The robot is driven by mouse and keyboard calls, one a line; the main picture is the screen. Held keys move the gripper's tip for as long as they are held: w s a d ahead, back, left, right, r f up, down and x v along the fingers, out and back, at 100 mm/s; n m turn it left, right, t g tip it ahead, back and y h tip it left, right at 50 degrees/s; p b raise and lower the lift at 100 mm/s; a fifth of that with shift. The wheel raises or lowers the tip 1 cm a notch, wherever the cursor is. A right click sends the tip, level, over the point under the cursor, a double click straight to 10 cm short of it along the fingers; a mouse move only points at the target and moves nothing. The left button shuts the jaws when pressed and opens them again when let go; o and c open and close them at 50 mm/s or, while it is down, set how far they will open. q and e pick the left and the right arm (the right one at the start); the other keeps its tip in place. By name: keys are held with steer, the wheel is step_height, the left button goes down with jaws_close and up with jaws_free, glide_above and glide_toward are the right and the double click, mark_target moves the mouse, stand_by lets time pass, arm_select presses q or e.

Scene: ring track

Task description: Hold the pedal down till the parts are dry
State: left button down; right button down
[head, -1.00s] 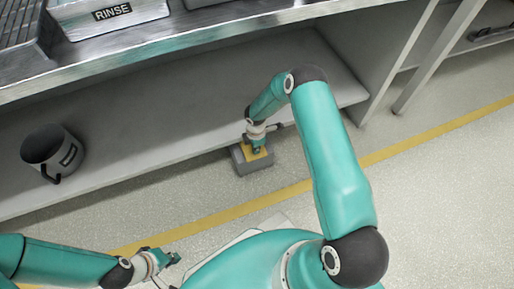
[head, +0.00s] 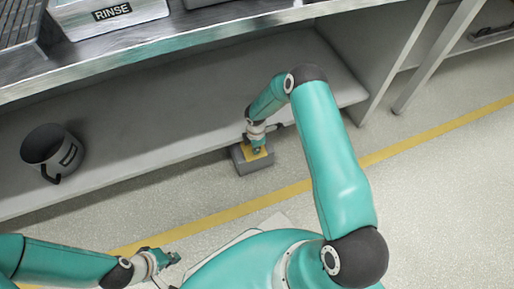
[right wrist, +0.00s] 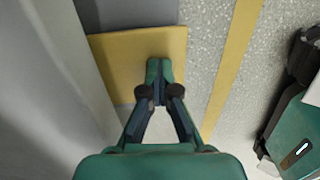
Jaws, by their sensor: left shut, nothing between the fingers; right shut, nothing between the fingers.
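The pedal is a grey box (head: 254,168) with a yellow top plate (head: 264,153), on the floor at the front edge of the low shelf. My right gripper (head: 257,149) points down at the yellow plate with its fingers shut and empty. In the right wrist view the shut fingertips (right wrist: 158,68) lie over the yellow plate (right wrist: 112,58) and appear to touch it. How far the plate is pressed I cannot tell. My left gripper (head: 174,258) is shut and empty, low at the left, away from the pedal. The parts cannot be made out.
A bench with a RINSE label (head: 112,12) and a rack (head: 18,30) runs above the low shelf (head: 200,108). A dark mug-like container (head: 50,150) stands on the shelf at left. A yellow line (head: 220,207) crosses the open floor.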

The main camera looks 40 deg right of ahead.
steer(key=shift+s+a+f, duration=0.1)
steer(key=shift+s+f, duration=0.1)
stand_by(0.5)
steer(key=shift+r, duration=0.25)
step_height(320, 180, up, 14)
steer(key=s+p, duration=0.2)
steer(key=p, duration=0.4)
steer(key=shift+a+f, duration=0.15)
steer(key=shift+f, duration=0.05)
steer(key=shift+w, duration=0.1)
